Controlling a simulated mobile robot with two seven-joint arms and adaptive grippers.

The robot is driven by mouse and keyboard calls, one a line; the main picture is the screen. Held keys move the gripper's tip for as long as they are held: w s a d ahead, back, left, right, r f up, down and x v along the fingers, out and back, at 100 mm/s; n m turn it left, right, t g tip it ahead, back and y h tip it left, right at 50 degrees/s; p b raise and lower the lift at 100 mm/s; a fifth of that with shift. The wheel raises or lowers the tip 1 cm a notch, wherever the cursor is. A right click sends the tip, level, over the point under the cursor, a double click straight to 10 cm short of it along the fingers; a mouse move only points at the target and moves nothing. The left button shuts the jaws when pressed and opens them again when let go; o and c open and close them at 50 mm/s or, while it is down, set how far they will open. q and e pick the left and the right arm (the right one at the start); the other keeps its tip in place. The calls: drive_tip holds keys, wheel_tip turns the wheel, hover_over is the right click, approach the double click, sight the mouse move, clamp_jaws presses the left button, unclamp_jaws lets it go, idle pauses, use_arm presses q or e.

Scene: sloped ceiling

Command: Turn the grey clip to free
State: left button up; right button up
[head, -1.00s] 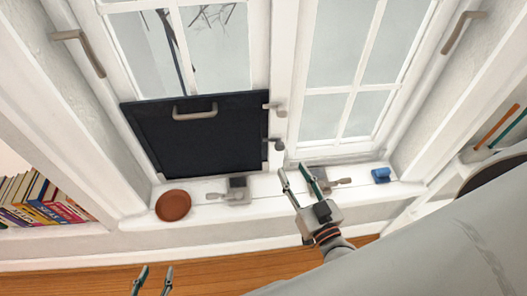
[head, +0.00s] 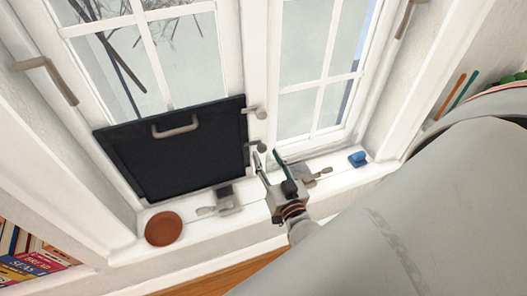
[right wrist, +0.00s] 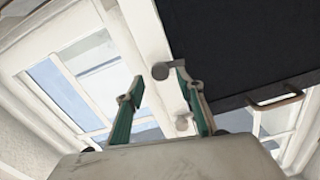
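A dark panel (head: 175,150) with a bar handle stands against the lower left window. Two clips sit on the white frame at its right edge. The upper clip (head: 257,112) is pale; the lower, darker grey clip (head: 259,147) has a round knob. Both clips' arms point left onto the panel's edge. My right gripper (head: 267,154) is open, its fingertips close to the lower clip. In the right wrist view the grey clip (right wrist: 162,71) appears between the spread fingers (right wrist: 158,77); contact cannot be told. The pale clip (right wrist: 183,124) shows there too. My left gripper is out of view.
The white sill (head: 190,213) holds a brown dish (head: 163,228), a grey window catch (head: 223,202), another catch (head: 311,174) beside my right gripper, and a blue object (head: 357,158). Books (head: 25,255) stand lower left. Window handles (head: 50,80) project at the sides.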

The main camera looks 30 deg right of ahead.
drive_tip(key=shift+x, duration=1.5)
clamp_jaws()
